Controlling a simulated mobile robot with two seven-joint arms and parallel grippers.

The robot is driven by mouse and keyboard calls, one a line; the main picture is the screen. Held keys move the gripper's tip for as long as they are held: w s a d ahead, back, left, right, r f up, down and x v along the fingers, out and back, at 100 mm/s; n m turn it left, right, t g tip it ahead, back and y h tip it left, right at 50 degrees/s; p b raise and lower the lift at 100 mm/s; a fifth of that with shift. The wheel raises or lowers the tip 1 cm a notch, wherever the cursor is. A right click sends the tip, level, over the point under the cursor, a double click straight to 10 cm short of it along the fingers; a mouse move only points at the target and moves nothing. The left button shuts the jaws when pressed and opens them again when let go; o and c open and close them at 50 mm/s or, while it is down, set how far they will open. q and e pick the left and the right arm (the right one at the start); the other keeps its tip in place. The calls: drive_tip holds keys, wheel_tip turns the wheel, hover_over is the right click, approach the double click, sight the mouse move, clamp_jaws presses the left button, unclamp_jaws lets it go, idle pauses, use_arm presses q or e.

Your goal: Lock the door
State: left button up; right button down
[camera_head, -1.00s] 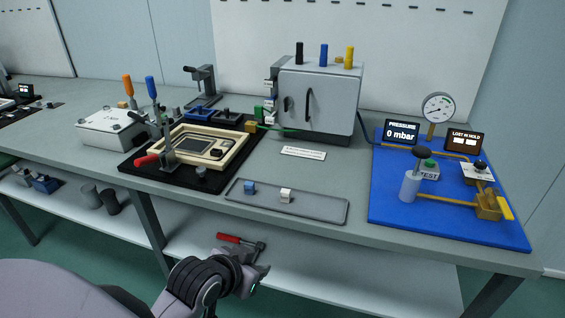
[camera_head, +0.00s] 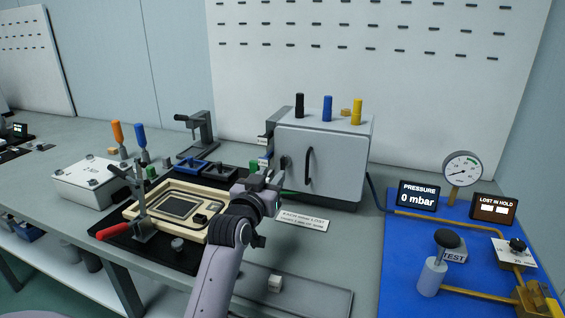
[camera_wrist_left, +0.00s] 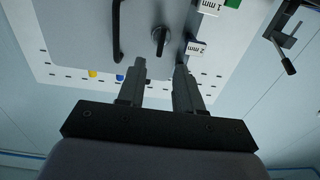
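The grey cabinet door (camera_head: 330,165) looks closed, with a vertical black handle (camera_head: 309,166). A dark lock knob (camera_head: 285,163) sits on the door left of the handle. In the wrist view the knob (camera_wrist_left: 160,40) and part of the handle (camera_wrist_left: 117,32) show against the door face (camera_wrist_left: 80,45). My left gripper (camera_head: 272,180) is in front of the cabinet's lower left. In the wrist view its two fingers (camera_wrist_left: 160,68) are apart and nothing is between them. The knob lies just beyond the fingertips, apparently not touched. My right gripper is out of view.
Black, blue and yellow pegs (camera_head: 327,109) stand on the cabinet. Labelled white blocks (camera_wrist_left: 196,46) stick out beside it. A clamp fixture (camera_head: 180,208) lies left of my arm, a label plate (camera_head: 304,220) in front, and a blue pressure panel (camera_head: 400,260) at right.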

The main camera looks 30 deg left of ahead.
sight(281, 163)
use_arm(q)
drive_tip(key=shift+x, duration=3.15)
clamp_jaws()
